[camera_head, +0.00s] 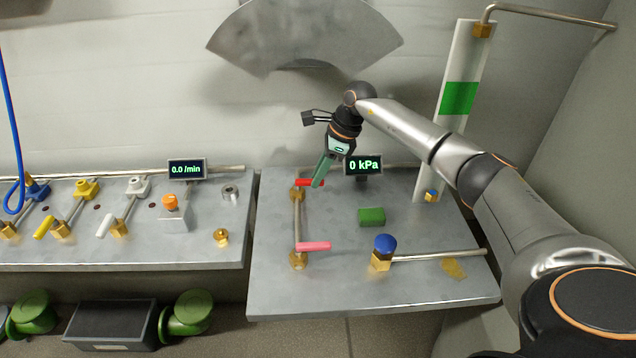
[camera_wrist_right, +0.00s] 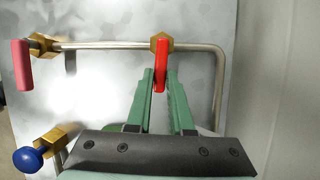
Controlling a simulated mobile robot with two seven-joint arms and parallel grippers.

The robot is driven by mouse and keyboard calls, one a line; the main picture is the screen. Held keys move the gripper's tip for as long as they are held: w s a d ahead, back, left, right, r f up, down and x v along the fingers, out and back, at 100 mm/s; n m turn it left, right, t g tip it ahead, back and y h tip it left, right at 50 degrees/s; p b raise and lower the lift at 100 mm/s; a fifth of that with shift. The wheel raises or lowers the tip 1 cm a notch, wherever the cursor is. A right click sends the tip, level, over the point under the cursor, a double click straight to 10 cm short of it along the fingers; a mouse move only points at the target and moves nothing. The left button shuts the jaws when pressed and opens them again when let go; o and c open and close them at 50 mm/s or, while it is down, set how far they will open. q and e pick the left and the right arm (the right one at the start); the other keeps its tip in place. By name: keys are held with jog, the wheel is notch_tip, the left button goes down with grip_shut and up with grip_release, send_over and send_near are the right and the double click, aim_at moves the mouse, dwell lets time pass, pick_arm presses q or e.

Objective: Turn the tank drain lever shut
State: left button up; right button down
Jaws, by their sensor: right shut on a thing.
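Two levers sit on brass valves joined by a metal pipe on the right bench. The red lever (camera_head: 306,183) is at the back and the pink lever (camera_head: 314,246) is at the front. No label shows which one is the tank drain lever. My right gripper (camera_head: 317,185) reaches down to the red lever with its green fingers. In the right wrist view, the red lever (camera_wrist_right: 161,65) lies between the fingertips of my right gripper (camera_wrist_right: 160,85), shut on it. The pink lever (camera_wrist_right: 20,65) stands apart at the left there. My left gripper is not in view.
A blue knob (camera_head: 385,244) on a brass valve and a green block (camera_head: 371,217) stand on the right bench (camera_head: 340,290). A display (camera_head: 363,165) reads 0 kPa behind. A tall gauge panel (camera_head: 450,130) rises at right. The left bench (camera_head: 120,255) holds several other valves.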

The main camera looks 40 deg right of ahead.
jog(key=shift+w+d+n+b, duration=0.2)
jog(key=shift+n+b, duration=0.1)
jog(key=shift+n, duration=0.2)
jog(key=c, duration=0.8)
grip_release()
